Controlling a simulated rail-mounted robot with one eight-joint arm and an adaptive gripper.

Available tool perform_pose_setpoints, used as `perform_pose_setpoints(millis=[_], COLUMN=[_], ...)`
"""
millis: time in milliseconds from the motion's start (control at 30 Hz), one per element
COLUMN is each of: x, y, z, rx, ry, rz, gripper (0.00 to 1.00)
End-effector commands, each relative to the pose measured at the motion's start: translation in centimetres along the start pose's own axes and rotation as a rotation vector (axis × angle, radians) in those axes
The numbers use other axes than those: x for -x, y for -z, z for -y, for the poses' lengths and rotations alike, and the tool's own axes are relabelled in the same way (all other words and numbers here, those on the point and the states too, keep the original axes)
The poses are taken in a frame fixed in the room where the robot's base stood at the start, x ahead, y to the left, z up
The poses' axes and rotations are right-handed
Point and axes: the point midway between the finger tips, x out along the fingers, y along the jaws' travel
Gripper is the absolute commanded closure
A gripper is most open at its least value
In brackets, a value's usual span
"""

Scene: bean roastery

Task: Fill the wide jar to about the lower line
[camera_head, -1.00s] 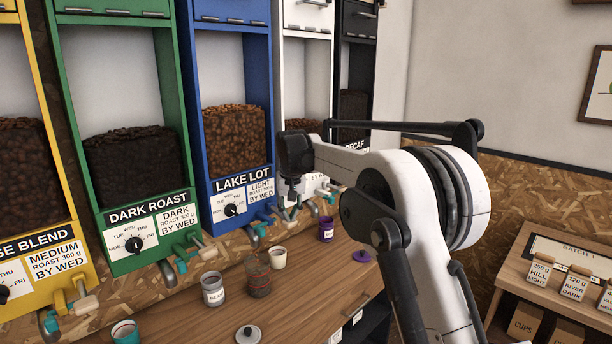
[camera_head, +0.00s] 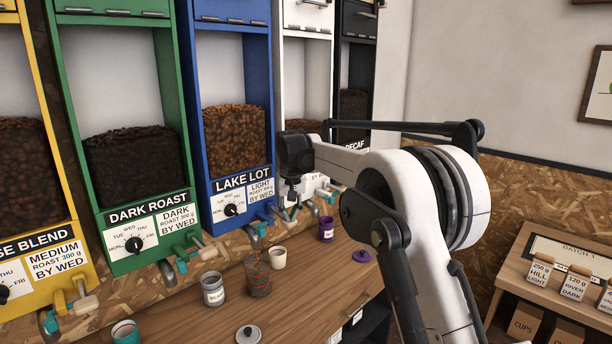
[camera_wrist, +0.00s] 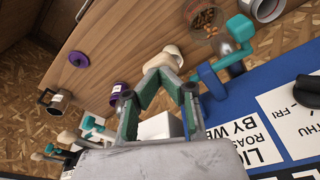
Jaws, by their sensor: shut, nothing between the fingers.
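A clear glass jar (camera_head: 259,286) stands on the wooden counter in front of the blue Lake Lot dispenser (camera_head: 234,136). The dispenser's blue and teal tap (camera_wrist: 236,50) is beside my gripper in the wrist view.
A grey labelled canister (camera_head: 213,292) stands left of the glass jar. A purple jar (camera_head: 326,230) and purple lid (camera_head: 361,256) are to the right. A grey lid (camera_head: 248,335) and teal cup (camera_head: 124,333) are near the front. Other dispensers' taps crowd both sides.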

Motion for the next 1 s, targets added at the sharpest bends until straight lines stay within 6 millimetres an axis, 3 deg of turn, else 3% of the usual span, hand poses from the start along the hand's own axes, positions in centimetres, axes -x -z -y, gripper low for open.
perform_pose_setpoints(millis=[567, 1000], x=[0.3, 4.5], y=[0.1, 0.9], z=[0.0, 0.0], rx=[0.000, 0.000], ry=[0.000, 0.000], rz=[0.000, 0.000], gripper=[1.00, 1.00])
